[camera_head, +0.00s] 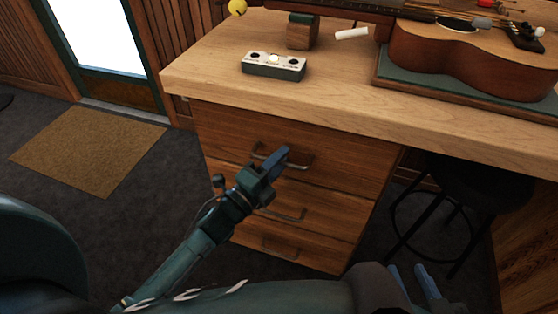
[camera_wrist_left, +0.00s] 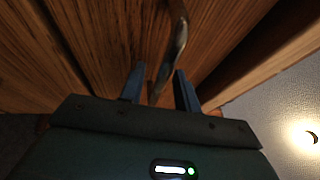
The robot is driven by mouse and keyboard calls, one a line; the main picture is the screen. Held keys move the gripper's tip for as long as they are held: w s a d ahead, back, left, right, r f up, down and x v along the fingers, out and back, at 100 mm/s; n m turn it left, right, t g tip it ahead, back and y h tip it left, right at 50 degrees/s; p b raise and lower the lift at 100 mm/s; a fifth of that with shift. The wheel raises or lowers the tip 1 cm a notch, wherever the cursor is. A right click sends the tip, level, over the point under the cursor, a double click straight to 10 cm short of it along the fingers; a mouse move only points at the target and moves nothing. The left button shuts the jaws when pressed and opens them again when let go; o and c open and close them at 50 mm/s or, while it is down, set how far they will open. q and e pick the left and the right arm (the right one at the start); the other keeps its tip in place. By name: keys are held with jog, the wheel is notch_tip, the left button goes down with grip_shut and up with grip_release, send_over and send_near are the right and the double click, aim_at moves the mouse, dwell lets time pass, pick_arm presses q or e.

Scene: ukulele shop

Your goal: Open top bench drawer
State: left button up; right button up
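The bench's top drawer (camera_head: 350,165) has a brown wooden front that looks flush with the cabinet. Its metal bar handle (camera_head: 303,167) is partly hidden behind my left gripper (camera_head: 280,160). In the left wrist view, the two blue fingers of the left gripper (camera_wrist_left: 160,88) are apart. The handle (camera_wrist_left: 180,42) runs down into the gap between them, with space visible on either side near the fingertips; contact cannot be made out. My right gripper (camera_head: 417,283) is low at the bottom right of the head view, with its blue fingers apart and nothing between them.
Two lower drawers with handles (camera_head: 283,212) sit beneath. A black stool (camera_head: 465,190) stands under the bench to the right. The benchtop (camera_head: 220,65) carries a small pale-topped device (camera_head: 273,66) and a ukulele (camera_head: 470,60). Floor by the doormat (camera_head: 85,150) is clear.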

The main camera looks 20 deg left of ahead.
pick_arm(q)
jog(key=shift+c, duration=0.4)
grip_shut()
jog(key=shift+s, duration=0.1)
